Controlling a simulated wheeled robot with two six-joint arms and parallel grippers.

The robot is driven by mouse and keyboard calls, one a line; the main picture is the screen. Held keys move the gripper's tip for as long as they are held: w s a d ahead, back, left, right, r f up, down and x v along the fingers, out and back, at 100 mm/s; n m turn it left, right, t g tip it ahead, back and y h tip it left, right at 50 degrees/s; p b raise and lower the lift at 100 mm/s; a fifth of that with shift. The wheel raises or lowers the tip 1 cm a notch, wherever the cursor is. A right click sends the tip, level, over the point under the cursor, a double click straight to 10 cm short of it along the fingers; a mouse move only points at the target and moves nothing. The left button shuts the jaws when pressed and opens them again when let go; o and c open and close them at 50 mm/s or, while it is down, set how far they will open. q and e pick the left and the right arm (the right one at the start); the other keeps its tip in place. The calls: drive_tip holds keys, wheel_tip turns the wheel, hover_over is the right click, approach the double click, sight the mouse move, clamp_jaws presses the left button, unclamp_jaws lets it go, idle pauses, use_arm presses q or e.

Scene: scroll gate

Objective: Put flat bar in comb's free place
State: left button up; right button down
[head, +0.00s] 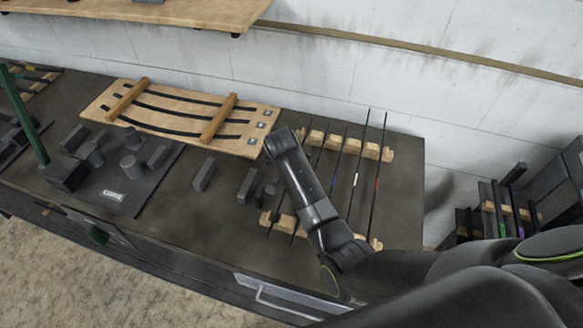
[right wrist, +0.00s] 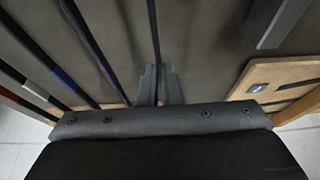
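The comb, two notched wooden rails, lies on the table's right half; its far rail (head: 345,146) and near rail (head: 320,233) carry several thin dark bars. Some bars have marks, such as a red-marked bar (head: 377,172), a white-marked bar (head: 355,180) and a blue-marked bar (head: 335,172). My right arm crosses the comb's left part and hides its places there; its fingers are hidden in the head view. In the right wrist view my right gripper (right wrist: 161,86) looks shut on a thin dark bar (right wrist: 155,35). Whether this bar touches the comb is unclear. My left gripper is not in view.
A wooden board (head: 185,115) with curved black strips and two wooden crosspieces lies at the back. A dark tray (head: 100,190) with grey blocks is at the left. Loose grey blocks (head: 205,175) stand between tray and comb. A green post (head: 25,120) rises at far left.

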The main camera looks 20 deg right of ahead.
drive_tip(key=shift+f, duration=0.15)
idle(0.3)
drive_tip(key=c, duration=1.5)
unclamp_jaws()
drive_tip(key=shift+c, duration=0.2)
